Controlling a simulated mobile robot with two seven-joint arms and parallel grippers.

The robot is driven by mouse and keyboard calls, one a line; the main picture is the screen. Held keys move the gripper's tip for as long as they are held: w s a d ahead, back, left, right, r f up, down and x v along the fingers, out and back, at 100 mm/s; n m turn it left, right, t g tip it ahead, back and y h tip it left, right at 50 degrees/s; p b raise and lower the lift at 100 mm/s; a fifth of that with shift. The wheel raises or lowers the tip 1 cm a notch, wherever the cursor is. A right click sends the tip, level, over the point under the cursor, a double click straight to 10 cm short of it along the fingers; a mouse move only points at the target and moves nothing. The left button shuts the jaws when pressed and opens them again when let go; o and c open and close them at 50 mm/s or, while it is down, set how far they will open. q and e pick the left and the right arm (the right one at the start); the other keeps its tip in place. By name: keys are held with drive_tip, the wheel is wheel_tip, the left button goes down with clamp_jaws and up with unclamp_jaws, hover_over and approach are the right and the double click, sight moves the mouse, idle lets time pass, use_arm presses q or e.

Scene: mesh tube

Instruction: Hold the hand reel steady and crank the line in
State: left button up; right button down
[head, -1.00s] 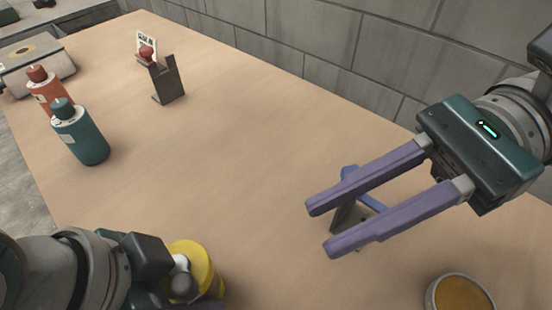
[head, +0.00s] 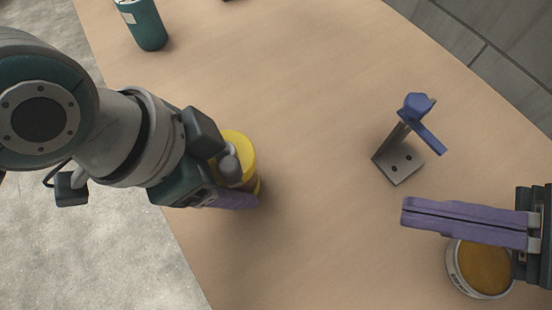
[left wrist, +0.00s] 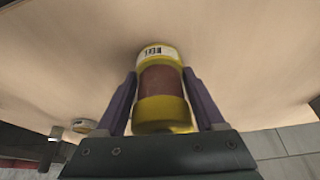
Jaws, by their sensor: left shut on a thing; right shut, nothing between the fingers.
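The hand reel (head: 240,148) has yellow ends and stands on the table at the left of the head view. A grey rounded knob (head: 230,166) shows at its top, partly hidden by my left gripper. My left gripper (left wrist: 160,82) is shut on the reel, one purple finger on each side of it. In the left wrist view the reel (left wrist: 162,80) shows a reddish-brown middle between yellow ends and a printed label. My right gripper (head: 408,212) is shut and empty, its purple fingers together, well to the right of the reel.
A metal bracket (head: 399,160) with a blue piece (head: 420,108) on top stands just beyond my right gripper. An open tin with orange contents (head: 486,267) sits below the right fingers. A teal bottle (head: 144,22) stands far left. The table between reel and bracket is clear.

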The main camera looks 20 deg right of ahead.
drive_tip(key=m, duration=0.3)
approach(236, 178)
drive_tip(key=shift+m+t, duration=0.3)
drive_tip(key=shift+t, duration=0.1)
drive_tip(key=x, duration=0.6)
drive_tip(key=shift+w+a+f, duration=0.1)
drive_tip(key=shift+w+a, duration=0.15)
drive_tip(key=shift+s+a+m+t+h, duration=0.3)
drive_tip(key=shift+a+m+t+h, duration=0.05)
drive_tip(key=shift+m+t+h, duration=0.4)
drive_tip(key=shift+s+a, duration=0.15)
drive_tip(key=shift+a, duration=0.2)
